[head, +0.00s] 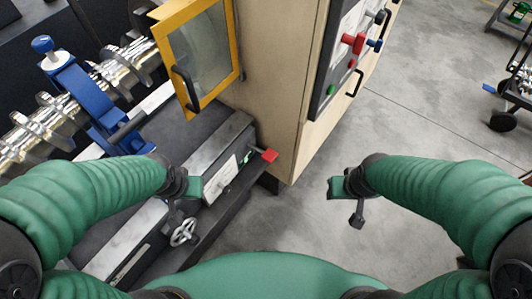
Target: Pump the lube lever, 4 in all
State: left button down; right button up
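A red-ended lever (268,154) sticks out from the front face of the grey machine bed, near its right end; it looks like the lube lever. My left gripper (190,192) is over the bed, to the left of the lever and apart from it. Its fingers are partly hidden, and its opening is unclear. My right gripper (346,200) hangs over bare floor to the right of the lever, well clear of it. I cannot tell its opening either. Nothing is visibly held in either gripper.
A spoked handwheel (183,232) sits on the bed front below my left gripper. A yellow-framed guard (197,55) and a beige cabinet (275,90) with a control panel (345,50) rise behind. A shiny crankshaft (75,100) lies left.

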aim_at(269, 155)
jog(key=i+l+u, duration=0.15)
jog(key=l, duration=0.2)
jog(key=i+l+u, duration=0.1)
jog(key=l, duration=0.3)
jog(key=i+l+u, duration=0.25)
jog(key=l, duration=0.5)
jog(key=i+l+u, duration=0.15)
jog(key=l, duration=0.3)
jog(key=i+l+u, duration=0.1)
jog(key=l, duration=0.3)
jog(key=i, duration=0.05)
